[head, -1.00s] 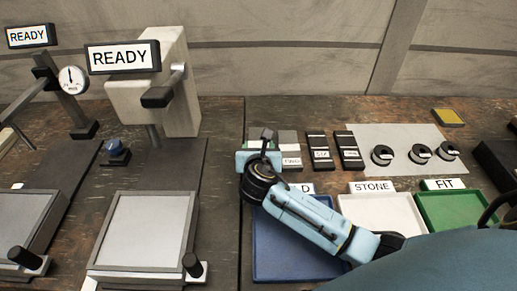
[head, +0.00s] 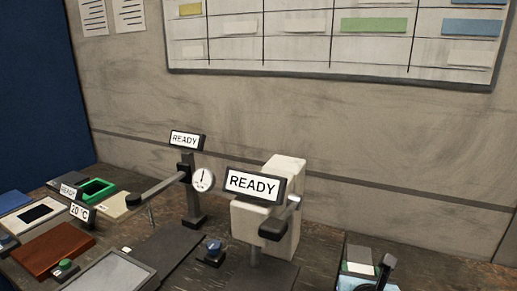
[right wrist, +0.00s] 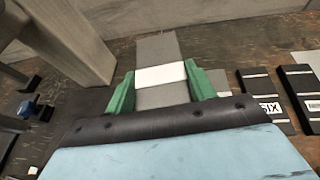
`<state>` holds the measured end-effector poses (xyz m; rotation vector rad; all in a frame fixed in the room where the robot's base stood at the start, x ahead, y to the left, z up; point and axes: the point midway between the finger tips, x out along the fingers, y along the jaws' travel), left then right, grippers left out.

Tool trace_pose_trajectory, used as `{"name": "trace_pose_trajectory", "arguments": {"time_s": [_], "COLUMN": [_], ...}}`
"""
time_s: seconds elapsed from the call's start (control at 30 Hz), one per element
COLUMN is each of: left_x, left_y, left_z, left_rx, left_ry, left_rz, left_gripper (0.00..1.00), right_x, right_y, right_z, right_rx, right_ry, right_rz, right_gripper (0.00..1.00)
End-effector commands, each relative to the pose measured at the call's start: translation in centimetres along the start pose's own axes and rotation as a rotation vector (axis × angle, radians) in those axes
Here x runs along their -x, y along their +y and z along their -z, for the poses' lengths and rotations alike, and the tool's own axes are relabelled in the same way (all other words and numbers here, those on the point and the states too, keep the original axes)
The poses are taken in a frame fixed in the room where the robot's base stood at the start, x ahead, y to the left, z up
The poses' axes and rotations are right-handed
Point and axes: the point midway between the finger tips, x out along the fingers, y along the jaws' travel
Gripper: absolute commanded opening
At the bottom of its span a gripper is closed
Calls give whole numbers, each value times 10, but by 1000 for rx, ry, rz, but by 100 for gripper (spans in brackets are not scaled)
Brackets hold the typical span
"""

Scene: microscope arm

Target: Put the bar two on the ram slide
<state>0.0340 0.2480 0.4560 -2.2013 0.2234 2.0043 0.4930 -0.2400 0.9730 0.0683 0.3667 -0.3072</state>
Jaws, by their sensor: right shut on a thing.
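My right gripper (right wrist: 160,85) is shut on a grey bar (right wrist: 157,48) with a blank-looking white band, its green fingers on either side. No number is readable on this bar, so I cannot tell from its label that it is bar two. The gripper also shows at the lower right edge of the head view (head: 362,282), with the grey bar (head: 358,254) just behind it. My left gripper is out of view.
Black labelled bars, one marked SIX (right wrist: 265,104), lie right of the gripper. A dial gauge stand (head: 190,190) and a blue-topped button (head: 213,249) stand left of the press. A brown plate (head: 53,248) and green frame (head: 97,190) lie farther left.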

Motion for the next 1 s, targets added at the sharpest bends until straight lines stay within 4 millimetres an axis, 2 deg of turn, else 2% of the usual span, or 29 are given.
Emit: {"name": "trace_pose_trajectory", "arguments": {"time_s": [0.03,0.2,0.4,0.6,1.0], "left_x": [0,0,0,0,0], "left_y": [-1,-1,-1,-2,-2], "left_z": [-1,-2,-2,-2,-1], "left_rx": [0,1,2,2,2], "left_ry": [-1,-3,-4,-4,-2], "left_rz": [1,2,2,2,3], "left_gripper": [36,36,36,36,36], "right_x": [12,47,76,85,84], "right_y": [1,7,13,16,15], "right_z": [-8,-13,-13,-14,-12], "right_rx": [17,68,111,129,123], "right_ry": [-16,-9,5,8,13], "right_rz": [-42,-165,-261,-292,-288], "right_gripper": [0,0,0,0,0]}}
